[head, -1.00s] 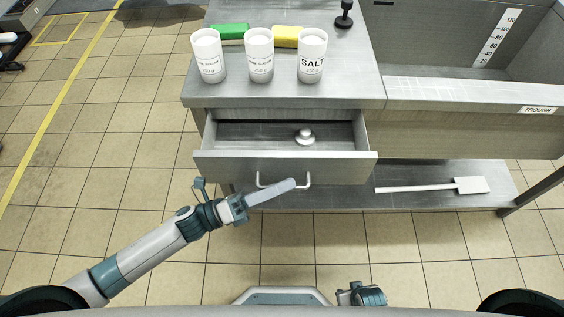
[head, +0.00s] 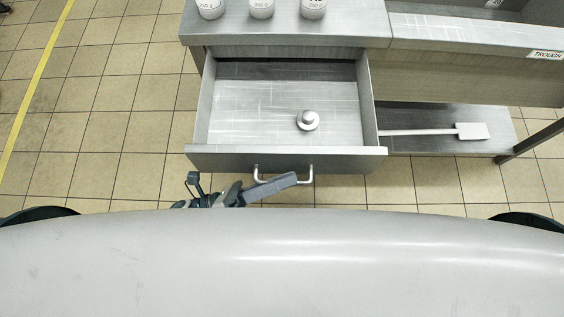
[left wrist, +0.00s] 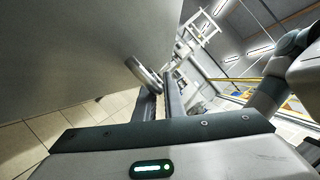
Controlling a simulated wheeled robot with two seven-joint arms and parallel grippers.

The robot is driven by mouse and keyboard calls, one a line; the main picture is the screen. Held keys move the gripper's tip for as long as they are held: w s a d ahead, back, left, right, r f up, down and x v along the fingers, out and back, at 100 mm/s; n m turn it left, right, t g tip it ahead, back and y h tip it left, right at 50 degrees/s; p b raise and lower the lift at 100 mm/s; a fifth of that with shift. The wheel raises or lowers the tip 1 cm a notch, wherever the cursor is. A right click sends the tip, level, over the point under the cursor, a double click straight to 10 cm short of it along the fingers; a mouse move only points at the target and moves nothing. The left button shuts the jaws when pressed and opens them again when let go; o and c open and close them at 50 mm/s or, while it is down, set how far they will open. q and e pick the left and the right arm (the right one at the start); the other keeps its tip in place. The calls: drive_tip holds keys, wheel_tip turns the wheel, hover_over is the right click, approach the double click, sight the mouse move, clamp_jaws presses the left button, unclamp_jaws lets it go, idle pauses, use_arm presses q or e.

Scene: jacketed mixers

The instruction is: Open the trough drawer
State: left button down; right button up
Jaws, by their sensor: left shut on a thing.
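The trough drawer (head: 285,160) stands pulled far out of the steel counter. A small round metal piece with a knob (head: 308,120) lies inside it, right of the middle. The drawer's bar handle (head: 308,174) is on its front face; part of it shows in the left wrist view (left wrist: 143,73). My left gripper (head: 288,181) is shut on the handle, its fingers covering the handle's middle; the fingers also show in the left wrist view (left wrist: 162,99). My right gripper is out of view.
White labelled cups (head: 261,8) stand on the counter top (head: 350,25) behind the drawer. The trough (head: 470,65) is at the right. A white paddle (head: 470,131) lies on the lower shelf. My own body fills the lower part of the head view.

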use_arm(q)
drive_tip(key=c, duration=1.8)
unclamp_jaws()
drive_tip(key=shift+c, duration=0.2)
drive_tip(key=shift+a, duration=0.15)
